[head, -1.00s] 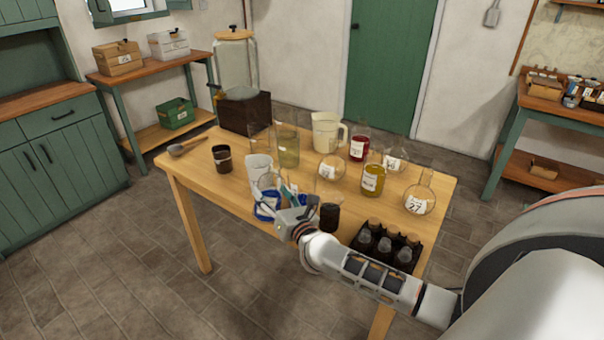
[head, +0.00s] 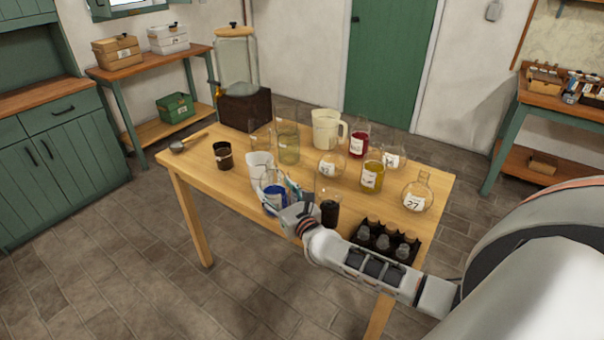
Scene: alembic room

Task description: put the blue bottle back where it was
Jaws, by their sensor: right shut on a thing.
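The blue bottle (head: 273,201) is clear glass with blue in its lower part. It is at the front edge of the wooden table, in front of a white beaker (head: 257,164). My right gripper (head: 284,196) is shut on the blue bottle from its right side. The bottle looks about upright. The gripper hides part of it, and I cannot tell whether its base touches the table. My left gripper is not in view.
A dark bottle (head: 329,213) stands close to the right of my gripper. A dark crate (head: 357,244) of small bottles is at the front right corner. Flasks, a jug (head: 327,129) and glass cylinders stand behind. The table's front left (head: 205,178) is bare.

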